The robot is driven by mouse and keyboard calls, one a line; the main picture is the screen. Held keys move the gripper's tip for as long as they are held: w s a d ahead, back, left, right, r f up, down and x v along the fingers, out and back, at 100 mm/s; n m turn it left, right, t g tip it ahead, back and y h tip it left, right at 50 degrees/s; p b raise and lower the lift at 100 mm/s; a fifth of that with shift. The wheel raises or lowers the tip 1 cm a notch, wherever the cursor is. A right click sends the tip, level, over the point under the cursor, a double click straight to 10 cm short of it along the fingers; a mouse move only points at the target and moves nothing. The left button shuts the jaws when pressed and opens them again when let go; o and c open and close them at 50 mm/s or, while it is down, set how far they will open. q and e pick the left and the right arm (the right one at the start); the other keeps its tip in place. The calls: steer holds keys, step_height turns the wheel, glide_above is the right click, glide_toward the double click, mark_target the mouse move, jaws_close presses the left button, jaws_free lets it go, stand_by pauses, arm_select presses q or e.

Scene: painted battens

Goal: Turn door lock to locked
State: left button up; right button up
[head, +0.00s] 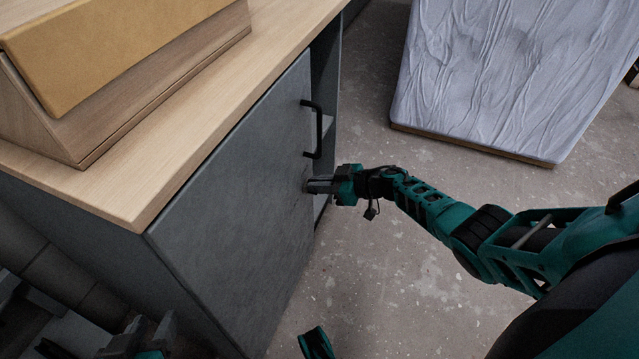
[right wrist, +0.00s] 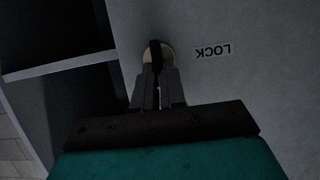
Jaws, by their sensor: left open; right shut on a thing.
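The door (head: 240,200) is a dark grey cabinet front with a black bar handle (head: 317,130) near its upper right edge. My right gripper (head: 308,186) is at the door's right edge, below the handle. In the right wrist view the door lock (right wrist: 152,52) is a pale round disc with a dark turn piece. My right gripper's fingers (right wrist: 158,85) are shut on that turn piece and partly hide it. A label reading LOCK (right wrist: 213,50) appears upside down beside it. My left gripper (head: 140,340) is open and empty at the lower left, away from the door.
A wooden countertop (head: 190,150) tops the cabinet, with a tan box-like piece (head: 110,50) on it. Open shelf space (right wrist: 60,65) shows beside the door's edge. A bed-like block with a wrinkled grey cover (head: 510,70) stands at the back right. Speckled floor (head: 390,290) is free between.

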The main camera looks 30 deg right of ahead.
steer(key=shift+a, duration=0.1)
jaws_close()
steer(key=n+t+h, duration=0.1)
steer(key=n+t, duration=0.1)
steer(key=n, duration=0.2)
steer(key=a+f+n+t+h, duration=0.1)
steer(key=n+t, duration=0.1)
steer(key=n, duration=0.1)
steer(key=s+n+t+h, duration=0.1)
steer(key=n+t, duration=0.1)
steer(key=n, duration=0.2)
steer(key=shift+a+f+n, duration=0.2)
steer(key=shift+f+n, duration=0.05)
steer(key=shift+n, duration=0.05)
steer(key=shift+s, duration=0.1)
stand_by(0.3)
steer(key=shift+n+t, duration=0.3)
stand_by(0.3)
steer(key=o, duration=0.6)
jaws_free()
steer(key=shift+o, duration=0.2)
steer(key=shift+f, duration=0.1)
